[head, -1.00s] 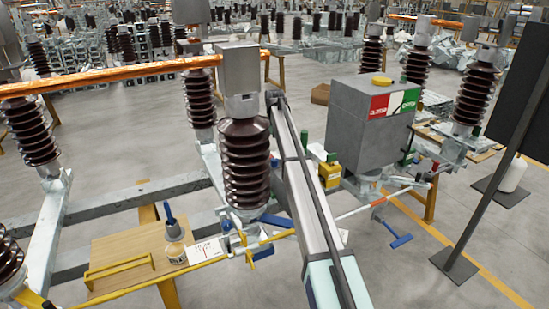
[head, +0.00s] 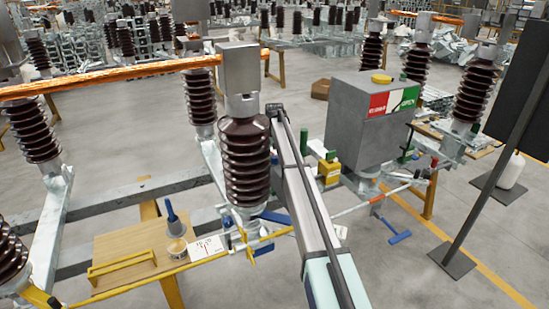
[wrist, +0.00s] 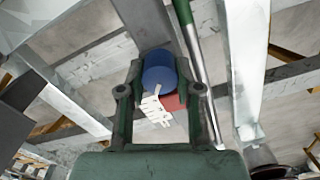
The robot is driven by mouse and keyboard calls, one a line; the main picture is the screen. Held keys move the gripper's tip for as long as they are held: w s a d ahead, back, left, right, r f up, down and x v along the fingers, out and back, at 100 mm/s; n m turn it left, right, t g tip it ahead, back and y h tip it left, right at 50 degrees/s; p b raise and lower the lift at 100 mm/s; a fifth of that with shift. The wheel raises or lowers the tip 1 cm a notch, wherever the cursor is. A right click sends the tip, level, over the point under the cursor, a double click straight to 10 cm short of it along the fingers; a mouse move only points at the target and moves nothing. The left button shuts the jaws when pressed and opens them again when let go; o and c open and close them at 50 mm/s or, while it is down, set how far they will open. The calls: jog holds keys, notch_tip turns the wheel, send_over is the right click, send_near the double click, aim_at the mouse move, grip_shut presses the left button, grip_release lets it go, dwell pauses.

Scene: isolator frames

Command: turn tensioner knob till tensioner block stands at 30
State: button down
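A blue round knob (wrist: 159,70) shows in the wrist view, ahead of my gripper (wrist: 160,90) and roughly centred between its two dark green fingers. A white toothed-looking piece (wrist: 154,109) and a red patch (wrist: 173,102) show just below the knob. I cannot make out a tensioner block or a scale reading. In the head view my arm reaches away beside the brown ribbed insulator, and my gripper cannot be made out.
A green-and-grey rod (wrist: 195,70) runs close to the right finger. In the head view, a wooden board (head: 120,250) holds a yellow handle, a jar with a brush (head: 174,232) and a white card (head: 207,248). A grey box (head: 368,120) stands right of my arm.

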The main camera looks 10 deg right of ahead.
aim_at(275, 156)
jog(key=shift+m+b, duration=0.35)
jog(key=shift+m, duration=0.45)
jog(key=c, duration=0.8)
grip_release()
notch_tip(275, 156, up, 12)
